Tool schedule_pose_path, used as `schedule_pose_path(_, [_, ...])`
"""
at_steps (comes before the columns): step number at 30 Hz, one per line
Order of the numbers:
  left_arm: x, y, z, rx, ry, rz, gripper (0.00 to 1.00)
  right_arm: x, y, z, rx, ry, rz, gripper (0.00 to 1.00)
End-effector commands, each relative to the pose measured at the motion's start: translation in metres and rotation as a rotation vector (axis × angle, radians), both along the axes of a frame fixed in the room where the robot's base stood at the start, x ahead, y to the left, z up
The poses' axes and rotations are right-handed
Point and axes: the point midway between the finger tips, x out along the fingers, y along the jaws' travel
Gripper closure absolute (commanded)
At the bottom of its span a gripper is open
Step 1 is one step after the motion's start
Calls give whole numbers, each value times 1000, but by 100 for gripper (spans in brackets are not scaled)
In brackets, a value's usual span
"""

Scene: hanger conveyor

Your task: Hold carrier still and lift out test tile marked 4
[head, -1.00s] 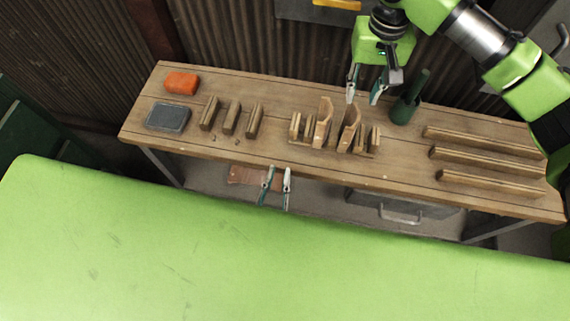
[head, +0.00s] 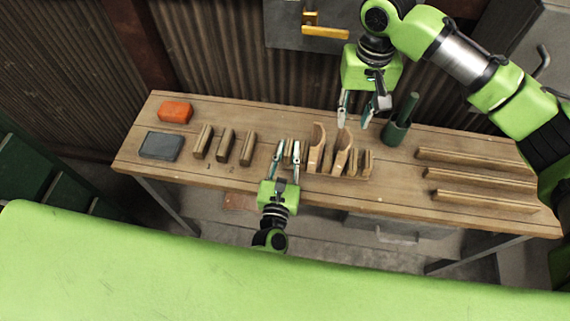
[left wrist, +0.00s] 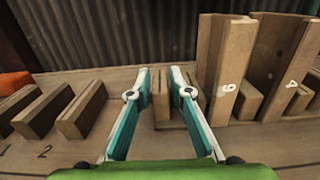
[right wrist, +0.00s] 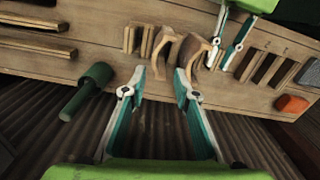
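A wooden rack (head: 345,178), apparently the carrier, sits mid-bench with thin upright wooden pieces and two tall notched boards. The right tall board (head: 342,153) appears marked 4 in the left wrist view (left wrist: 292,50). The left tall board (head: 316,148) bears a 6 or 9 (left wrist: 229,87). My left gripper (head: 287,146) is open at the rack's left end. In the left wrist view its fingers (left wrist: 160,72) stand either side of thin upright pieces (left wrist: 161,98); contact is unclear. My right gripper (head: 355,122) is open and empty, behind and above the right tall board.
Long wooden bars (head: 480,178) lie at the right. Three blocks (head: 225,146), a grey pad (head: 160,146) and an orange block (head: 175,112) lie left. A ribbed wall (head: 230,60) stands behind the bench.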

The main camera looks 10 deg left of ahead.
Motion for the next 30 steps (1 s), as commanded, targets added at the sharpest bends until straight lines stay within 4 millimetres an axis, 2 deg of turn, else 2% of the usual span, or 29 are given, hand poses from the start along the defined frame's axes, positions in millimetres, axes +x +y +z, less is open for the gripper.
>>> schedule_pose_path(6, [13, 0, 0, -1, 1, 0, 81, 0, 0, 0, 0, 0, 0, 72])
schedule_pose_path(14, [14, 0, 0, -1, 1, 0, 81, 0, 0, 0, 0, 0, 0, 72])
schedule_pose_path(16, [14, 0, 0, -1, 1, 0, 99, 0, 0, 0, 0, 0, 0, 72])
schedule_pose_path(19, [14, 0, 0, -1, 1, 0, 100, 0, 0, 0, 0, 0, 0, 72])
schedule_pose_path(20, [13, 0, 0, -1, 1, 0, 100, 0, 0, 0, 0, 0, 0, 70])
schedule_pose_path(24, [13, 0, 0, 0, 1, 0, 100, -6, 6, -2, 6, 18, 37, 33])
schedule_pose_path(26, [13, 0, 0, 0, 1, 0, 100, -8, 9, -3, 9, 27, 82, 19])
schedule_pose_path(30, [13, 0, 0, 0, 1, 0, 100, -7, 7, -7, 11, 23, 262, 19])
